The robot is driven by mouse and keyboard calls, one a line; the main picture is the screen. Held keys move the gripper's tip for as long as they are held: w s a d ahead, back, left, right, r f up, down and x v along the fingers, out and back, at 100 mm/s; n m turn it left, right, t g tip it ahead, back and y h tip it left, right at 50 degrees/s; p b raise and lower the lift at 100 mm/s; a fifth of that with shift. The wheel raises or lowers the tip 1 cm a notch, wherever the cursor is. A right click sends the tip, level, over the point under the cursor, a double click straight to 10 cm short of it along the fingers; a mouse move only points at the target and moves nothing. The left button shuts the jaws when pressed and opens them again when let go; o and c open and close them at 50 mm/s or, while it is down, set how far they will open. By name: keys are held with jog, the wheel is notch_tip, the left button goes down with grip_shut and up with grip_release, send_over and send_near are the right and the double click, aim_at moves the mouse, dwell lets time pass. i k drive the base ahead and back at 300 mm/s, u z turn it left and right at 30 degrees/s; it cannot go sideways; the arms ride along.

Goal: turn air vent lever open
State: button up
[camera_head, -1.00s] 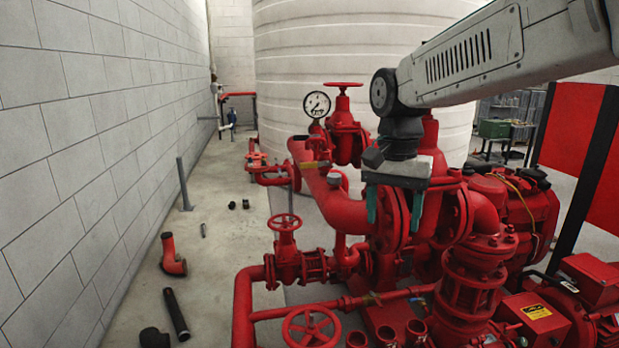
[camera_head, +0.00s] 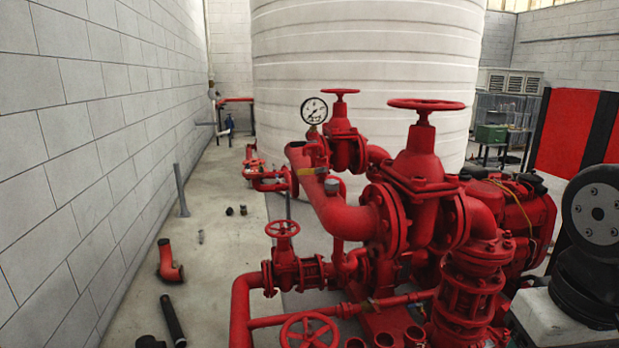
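A small grey fitting (camera_head: 332,185) stands on top of the same pipe. Another small yellowish part (camera_head: 373,302) sits on the thin lower pipe; I cannot tell whether it is a lever. My gripper is out of view; only parts of my arm show at the lower right edge.
A pressure gauge (camera_head: 314,111) and a large red handwheel (camera_head: 425,104) rise above the pipes. A small handwheel (camera_head: 283,227) stands lower left. A white tank (camera_head: 370,60) is behind. Loose pipe pieces, including a red elbow (camera_head: 171,262), lie on the floor near the wall.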

aim_at(321, 169)
jog(key=k, duration=0.3)
jog(key=u, duration=0.5)
jog(key=i, duration=0.7)
jog(key=u, duration=0.4)
